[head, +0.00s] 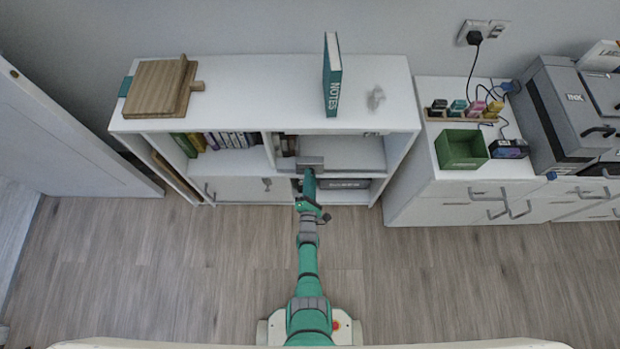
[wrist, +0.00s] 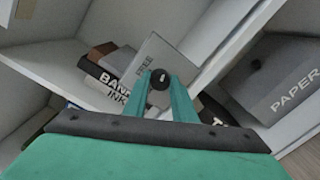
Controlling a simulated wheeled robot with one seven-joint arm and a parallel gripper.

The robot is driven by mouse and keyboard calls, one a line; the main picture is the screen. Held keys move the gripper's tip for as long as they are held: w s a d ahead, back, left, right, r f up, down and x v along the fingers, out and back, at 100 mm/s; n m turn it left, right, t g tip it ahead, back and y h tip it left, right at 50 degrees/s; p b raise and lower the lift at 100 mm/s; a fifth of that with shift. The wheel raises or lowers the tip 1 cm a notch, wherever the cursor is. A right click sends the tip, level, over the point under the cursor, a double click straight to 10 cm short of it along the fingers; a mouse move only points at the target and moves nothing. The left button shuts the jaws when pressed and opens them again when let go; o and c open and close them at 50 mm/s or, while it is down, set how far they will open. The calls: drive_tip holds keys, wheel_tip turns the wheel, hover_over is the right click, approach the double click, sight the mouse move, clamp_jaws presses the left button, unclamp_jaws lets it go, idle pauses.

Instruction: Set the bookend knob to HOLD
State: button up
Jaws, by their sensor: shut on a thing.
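The bookend (wrist: 152,57) is a pale grey plate with lettering that reads FREE near its upper left part. It stands against dark books in a shelf compartment in the wrist view. Its knob (wrist: 160,78) is round and black with a light pointer mark. My gripper (wrist: 165,92) is shut on the knob, with its teal fingers at either side of it. In the head view my gripper (head: 309,168) reaches into the right-hand compartment, and the knob is hidden there. I cannot read a HOLD label.
Books (wrist: 104,82) lean beside the bookend. A grey PAPER box (wrist: 280,80) sits in the compartment below. Shelf boards and uprights lie close around my gripper. A teal NOTES book (head: 333,78) stands on the white shelf top (head: 270,95). A green bin (head: 461,149) is at the right.

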drive_tip(key=n, duration=1.6)
drive_tip(key=n+y, duration=0.1)
drive_tip(key=n, duration=1.6)
drive_tip(key=shift+f+t, duration=0.2)
drive_tip(key=shift+t, duration=0.1)
idle(0.7)
drive_tip(key=o, duration=1)
drive_tip(key=shift+o, duration=0.2)
